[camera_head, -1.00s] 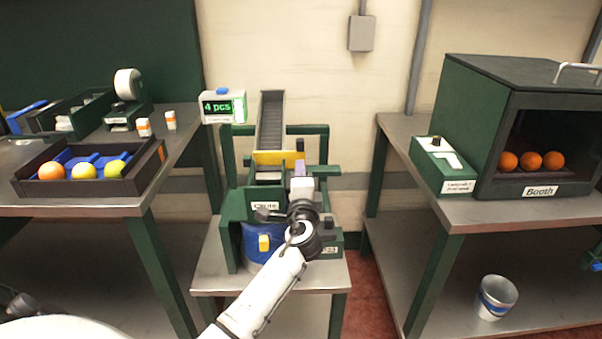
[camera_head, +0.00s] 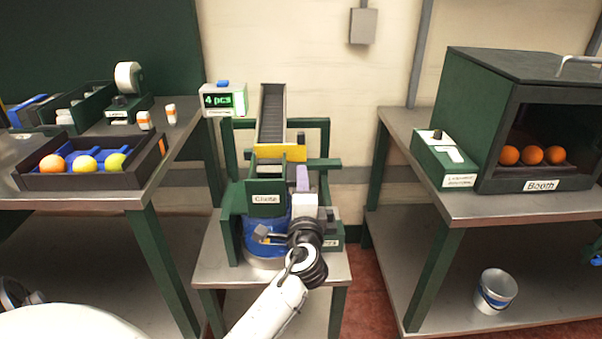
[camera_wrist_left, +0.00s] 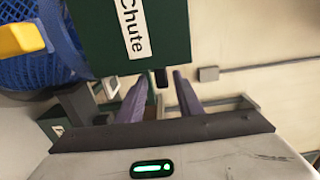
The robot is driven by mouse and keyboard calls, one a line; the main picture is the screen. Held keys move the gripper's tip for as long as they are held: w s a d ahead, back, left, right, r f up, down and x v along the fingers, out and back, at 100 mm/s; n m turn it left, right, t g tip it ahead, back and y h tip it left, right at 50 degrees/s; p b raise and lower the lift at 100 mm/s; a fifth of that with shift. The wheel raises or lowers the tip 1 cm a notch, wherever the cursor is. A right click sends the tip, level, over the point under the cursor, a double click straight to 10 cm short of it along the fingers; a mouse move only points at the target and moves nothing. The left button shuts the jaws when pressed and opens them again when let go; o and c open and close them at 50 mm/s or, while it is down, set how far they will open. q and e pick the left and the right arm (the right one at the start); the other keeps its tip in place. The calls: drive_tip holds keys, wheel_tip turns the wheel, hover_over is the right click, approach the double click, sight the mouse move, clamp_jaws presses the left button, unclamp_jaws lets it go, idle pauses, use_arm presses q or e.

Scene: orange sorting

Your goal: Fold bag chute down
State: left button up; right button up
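The bag chute (camera_head: 265,187) is a dark green panel labelled "Chute" on the stand in the middle. It also shows close up in the left wrist view (camera_wrist_left: 170,25). A small dark tab (camera_wrist_left: 160,78) shows at the panel's edge. A blue mesh bag (camera_head: 264,222) hangs below the chute, with a yellow-ended block (camera_head: 262,233) in front. My left gripper (camera_head: 302,172) is just right of the panel. In the wrist view its lavender fingers (camera_wrist_left: 160,92) are apart, with the tab seen in line with the gap. I cannot tell whether they touch it. My right gripper is not in view.
A grey ramp with a yellow bar (camera_head: 280,152) rises behind the chute inside a green frame. A counter display (camera_head: 223,100) reads "4 pcs". A fruit tray (camera_head: 80,182) is on the left table, a booth (camera_head: 540,188) on the right one.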

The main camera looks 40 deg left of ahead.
use_arm(q)
drive_tip(key=shift+v, duration=1.5)
